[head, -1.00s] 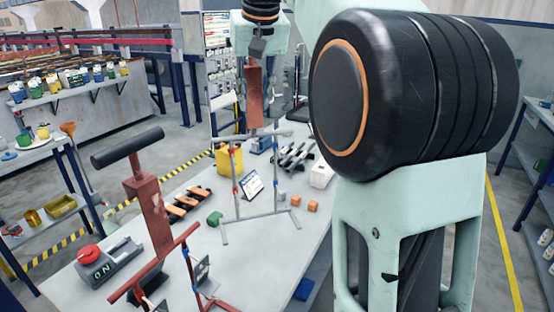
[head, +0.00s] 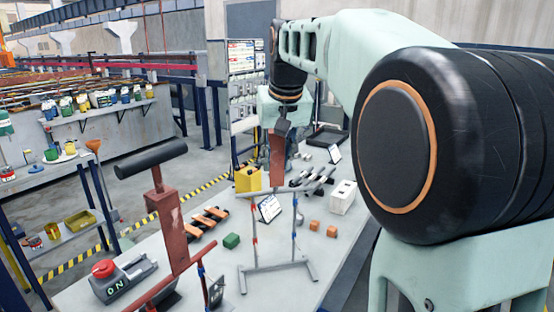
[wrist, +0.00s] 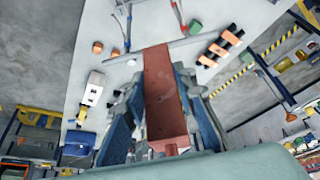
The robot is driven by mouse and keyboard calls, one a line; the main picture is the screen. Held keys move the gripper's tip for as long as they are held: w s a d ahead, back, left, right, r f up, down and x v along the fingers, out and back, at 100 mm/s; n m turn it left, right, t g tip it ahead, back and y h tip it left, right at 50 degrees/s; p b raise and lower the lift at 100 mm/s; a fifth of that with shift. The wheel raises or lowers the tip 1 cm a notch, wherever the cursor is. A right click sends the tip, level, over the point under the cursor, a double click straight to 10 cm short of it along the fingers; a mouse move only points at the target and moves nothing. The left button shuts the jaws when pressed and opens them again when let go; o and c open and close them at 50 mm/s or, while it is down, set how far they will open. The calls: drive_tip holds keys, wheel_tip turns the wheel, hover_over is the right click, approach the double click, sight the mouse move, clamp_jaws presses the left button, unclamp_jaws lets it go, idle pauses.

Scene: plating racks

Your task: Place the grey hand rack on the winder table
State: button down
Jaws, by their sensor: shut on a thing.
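The grey hand rack (head: 275,267) is a grey tube frame with a crossbar, two side uprights with blue and red clips, and splayed feet. A red-brown flat post rises from its crossbar. My gripper (head: 278,140) is shut on this post, which also shows between the fingers in the wrist view (wrist: 162,90). The rack hangs upright over the pale winder table (head: 205,268); I cannot tell whether its feet touch the top. In the wrist view the crossbar (wrist: 150,54) lies beyond the fingertips.
A red rack (head: 170,225) with a black handle stands at the front left, beside a device with a red button (head: 105,268). A green block (head: 231,241), orange cubes (head: 331,231), a white box (head: 343,197) and a small tablet (head: 269,208) surround the grey rack.

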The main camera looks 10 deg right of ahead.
drive_tip(key=shift+f, duration=0.1)
drive_tip(key=c, duration=1.6)
unclamp_jaws()
drive_tip(key=p+v, duration=0.1)
drive_tip(key=v, duration=1.1)
